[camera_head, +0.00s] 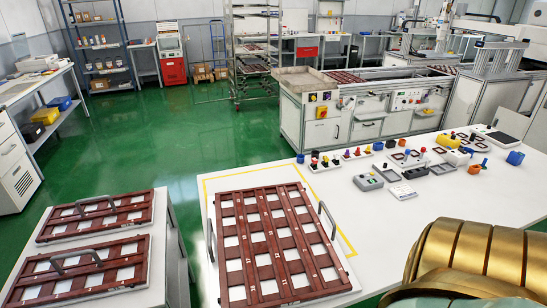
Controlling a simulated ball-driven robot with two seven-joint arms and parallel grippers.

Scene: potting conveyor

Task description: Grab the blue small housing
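Several small blue parts stand on the white table, too small to tell which is the blue small housing. A blue cup-like part (515,158) stands near the table's right end. Smaller blue pieces show at the back edge, one near the middle (378,146) and one farther left (300,158). Neither of my grippers shows. A gold and pale green part of my own body fills the lower right corner and hides the table's front right.
A dark red grid tray (262,205) with handles lies on the table's left part. Two similar trays (98,215) lie on a separate left stand. Grey boxes (368,182) and other small parts crowd the table's back right. Green floor (180,130) is open behind.

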